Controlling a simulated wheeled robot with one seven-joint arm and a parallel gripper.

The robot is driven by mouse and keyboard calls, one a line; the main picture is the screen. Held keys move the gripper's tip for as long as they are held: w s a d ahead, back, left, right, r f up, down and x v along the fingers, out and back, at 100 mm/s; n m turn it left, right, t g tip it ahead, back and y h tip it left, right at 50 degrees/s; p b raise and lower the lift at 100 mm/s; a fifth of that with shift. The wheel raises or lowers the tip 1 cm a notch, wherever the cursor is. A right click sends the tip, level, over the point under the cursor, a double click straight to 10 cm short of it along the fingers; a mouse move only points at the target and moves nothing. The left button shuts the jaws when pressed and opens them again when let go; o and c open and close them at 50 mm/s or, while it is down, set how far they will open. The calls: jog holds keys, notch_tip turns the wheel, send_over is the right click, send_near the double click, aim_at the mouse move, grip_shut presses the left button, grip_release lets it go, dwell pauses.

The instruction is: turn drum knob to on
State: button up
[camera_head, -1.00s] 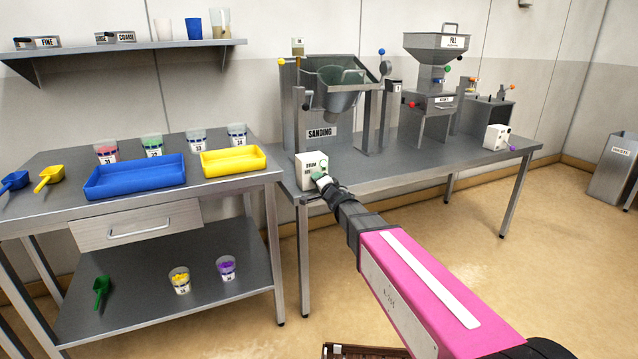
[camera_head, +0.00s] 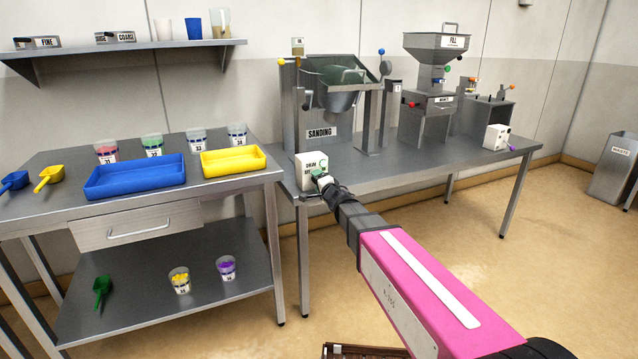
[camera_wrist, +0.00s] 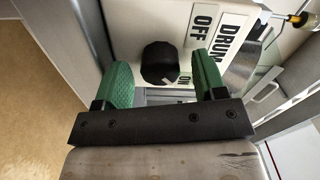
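The drum control box (camera_head: 312,167) is a white box at the front edge of the metal table, below the sanding machine. In the wrist view its label (camera_wrist: 222,32) reads DRUM, OFF and ON. The drum knob (camera_wrist: 160,62) is black and round, with a light mark at its lower right, near the ON text. My gripper (camera_wrist: 163,80) is open, its two green fingers on either side of the knob. A gap shows between each finger and the knob. In the head view my gripper (camera_head: 319,177) is at the box's front face and hides the knob.
The sanding machine (camera_head: 335,95) stands behind the box. A second white box (camera_head: 496,137) with a purple knob sits at the table's right end. A side table (camera_head: 60,195) at left holds a blue tray (camera_head: 135,176) and a yellow tray (camera_head: 233,161). Floor is open at right.

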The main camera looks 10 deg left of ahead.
jog(key=shift+s, duration=0.1)
jog(key=v, duration=1)
jog(key=shift+s+d, duration=0.2)
jog(key=shift+d, duration=0.05)
jog(key=shift+d, duration=0.1)
jog(key=s+d+f+n+g+h, duration=0.1)
jog(key=d+f+g+h, duration=0.1)
jog(key=d+f+h, duration=0.55)
jog(key=s+d+f+g+h, duration=0.1)
jog(key=d+f+g+h, duration=0.2)
jog(key=d, duration=0.7)
jog(key=s+d+f+n+g, duration=0.4)
jog(key=s+f+g, duration=0.1)
jog(key=s, duration=0.3)
jog(key=s+d+f+n+g+y, duration=0.1)
jog(key=s+d+f+n+g, duration=0.2)
jog(key=s, duration=0.6)
notch_tip(320, 180, down, 3)
jog(key=n+g, duration=0.1)
jog(key=g, duration=0.1)
jog(key=shift+s+d+g, duration=0.15)
jog(key=shift+d+g, duration=0.15)
jog(key=shift+d, duration=0.1)
